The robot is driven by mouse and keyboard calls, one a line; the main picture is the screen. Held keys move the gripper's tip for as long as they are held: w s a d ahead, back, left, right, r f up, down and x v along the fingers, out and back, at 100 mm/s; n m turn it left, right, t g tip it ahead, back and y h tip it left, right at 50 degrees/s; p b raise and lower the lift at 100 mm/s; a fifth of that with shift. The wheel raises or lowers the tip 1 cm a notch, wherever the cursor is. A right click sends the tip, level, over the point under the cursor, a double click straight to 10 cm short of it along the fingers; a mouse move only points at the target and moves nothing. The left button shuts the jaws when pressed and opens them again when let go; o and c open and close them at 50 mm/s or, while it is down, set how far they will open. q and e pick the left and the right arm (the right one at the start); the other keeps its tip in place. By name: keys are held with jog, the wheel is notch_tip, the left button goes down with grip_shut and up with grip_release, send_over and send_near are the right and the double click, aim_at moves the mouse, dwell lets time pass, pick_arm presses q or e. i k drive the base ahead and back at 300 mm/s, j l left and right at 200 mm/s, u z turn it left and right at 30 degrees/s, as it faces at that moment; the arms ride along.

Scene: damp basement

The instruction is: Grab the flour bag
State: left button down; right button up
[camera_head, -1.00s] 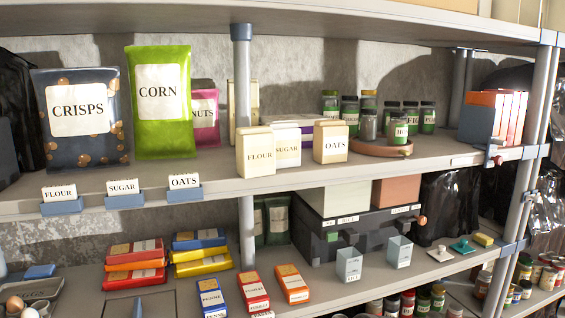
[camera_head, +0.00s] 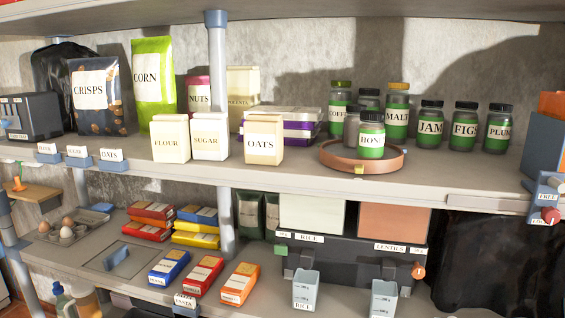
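The flour bag (camera_head: 170,139) is a small cream block-shaped pack with a FLOUR label. It stands upright near the front edge of the upper shelf (camera_head: 300,172), in the left-middle of the head view. A similar sugar bag (camera_head: 210,137) stands close on its right, and an oats bag (camera_head: 264,140) stands further right. The flour bag's front is unobstructed. Neither of my grippers shows in the head view.
Tall CRISPS (camera_head: 98,98) and CORN (camera_head: 153,84) bags stand behind and left of the flour. A grey post (camera_head: 217,65) rises behind the sugar. Label holders (camera_head: 80,160) clip to the shelf edge. A round tray (camera_head: 334,157) with jars is to the right.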

aim_at(171, 137)
jog(key=k+l, duration=0.1)
jog(key=l, duration=1.1)
jog(key=k+l, duration=0.15)
jog(key=l, duration=0.5)
